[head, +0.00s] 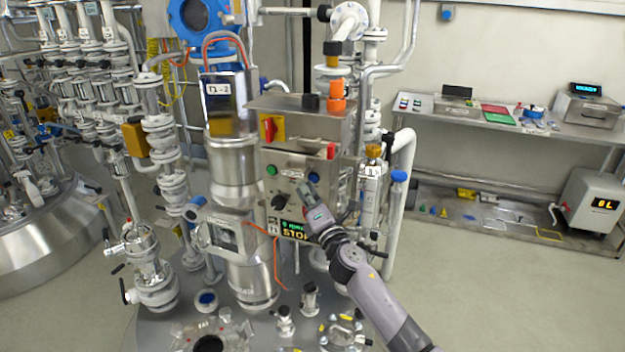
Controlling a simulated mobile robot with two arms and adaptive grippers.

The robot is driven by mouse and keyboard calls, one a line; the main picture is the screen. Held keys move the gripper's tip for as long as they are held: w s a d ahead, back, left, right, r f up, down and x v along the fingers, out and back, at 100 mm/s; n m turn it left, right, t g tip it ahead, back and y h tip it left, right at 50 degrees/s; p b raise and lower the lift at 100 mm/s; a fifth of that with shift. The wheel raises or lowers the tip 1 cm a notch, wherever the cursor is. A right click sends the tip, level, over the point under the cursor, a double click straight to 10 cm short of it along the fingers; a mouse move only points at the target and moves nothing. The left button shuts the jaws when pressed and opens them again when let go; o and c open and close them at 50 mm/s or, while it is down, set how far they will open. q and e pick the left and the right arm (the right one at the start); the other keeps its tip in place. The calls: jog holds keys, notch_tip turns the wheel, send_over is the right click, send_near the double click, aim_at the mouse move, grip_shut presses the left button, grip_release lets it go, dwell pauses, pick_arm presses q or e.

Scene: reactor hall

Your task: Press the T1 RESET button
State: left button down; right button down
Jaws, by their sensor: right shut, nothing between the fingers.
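A steel control box (290,158) stands in the middle of the head view. Its front carries a green button (271,170), a blue button (314,177) and a black knob (279,201). The small labels are too blurred to read, so I cannot tell which button is T1 RESET. My right gripper (304,187) is shut and empty, in front of the panel. Its fingertips appear just below and left of the blue button; I cannot tell whether they touch the panel. The gripper hides part of the lower right panel. My left gripper is not in view.
A red and yellow switch (268,129) is on the box's upper part. Pipes and valves (160,150) crowd the left. A steel bench (510,122) stands at the right wall. The floor (500,290) at right is clear.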

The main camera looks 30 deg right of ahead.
jog(key=shift+s+a+p, duration=0.25)
jog(key=shift+s+a, duration=0.55)
jog(key=shift+a, duration=0.2)
jog(key=shift+s+a+p, duration=0.2)
jog(key=shift+s+a, duration=0.55)
jog(key=shift+a, duration=0.2)
jog(key=s+a+f+m+g+b, duration=0.1)
jog(key=s+f+m+g, duration=0.25)
jog(key=f, duration=1.25)
jog(key=s+f+m+g+b, duration=0.1)
jog(key=s+f+m+g, duration=0.25)
jog(key=f, duration=1.25)
jog(key=s+a+f+m+g+y+b, duration=0.1)
jog(key=s+f+m+g, duration=0.15)
jog(key=s+f, duration=0.6)
jog(key=s+a+f+m+g+b, duration=0.1)
jog(key=s+a+f+m+g, duration=0.15)
jog(key=s+f, duration=0.65)
jog(key=s+a+f+m+g, duration=0.1)
jog(key=s+f+m+g, duration=0.1)
jog(key=s+f, duration=0.5)
jog(key=s+a+f+m+g+y+b, duration=0.1)
jog(key=s+f, duration=0.6)
jog(key=s, duration=0.7)
jog(key=s+a+f+m+g, duration=0.3)
jog(key=s+f, duration=0.4)
jog(key=s, duration=0.4)
jog(key=m+g, duration=0.1)
jog(key=m, duration=0.1)
jog(key=shift+m+y+b, duration=0.3)
